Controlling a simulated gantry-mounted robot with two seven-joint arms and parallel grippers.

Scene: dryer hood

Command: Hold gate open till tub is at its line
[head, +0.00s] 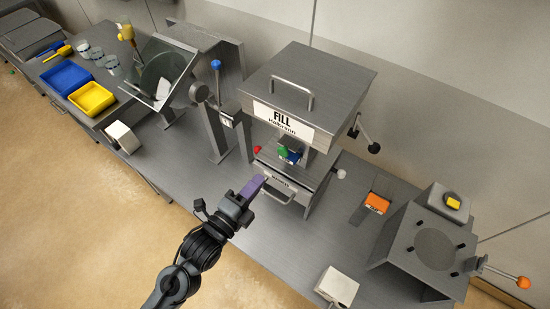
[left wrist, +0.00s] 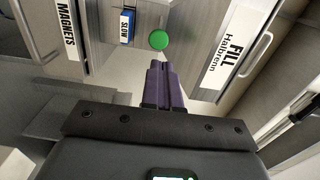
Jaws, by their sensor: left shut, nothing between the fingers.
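My left gripper (head: 252,188) has purple fingers pressed together, with nothing between them. It is in front of the FILL unit (head: 310,85), near the MAGNETS drawer (head: 285,188). In the left wrist view, the shut fingertips (left wrist: 160,68) point toward a round green button (left wrist: 158,40), with a small gap showing in the picture; I cannot tell if they touch. The button also shows in the head view (head: 283,150). A blue SLOW tag (left wrist: 127,27) is beside it. I cannot make out which part is the gate, nor a tub or its line. My right gripper is not in view.
A black-knobbed lever (head: 374,148) sticks out from the FILL unit's right side. An orange labelled piece (head: 376,202) lies on the counter to the right. A grey hopper-like unit (head: 405,250) is further right. Blue (head: 66,80) and yellow (head: 92,98) trays sit at the left.

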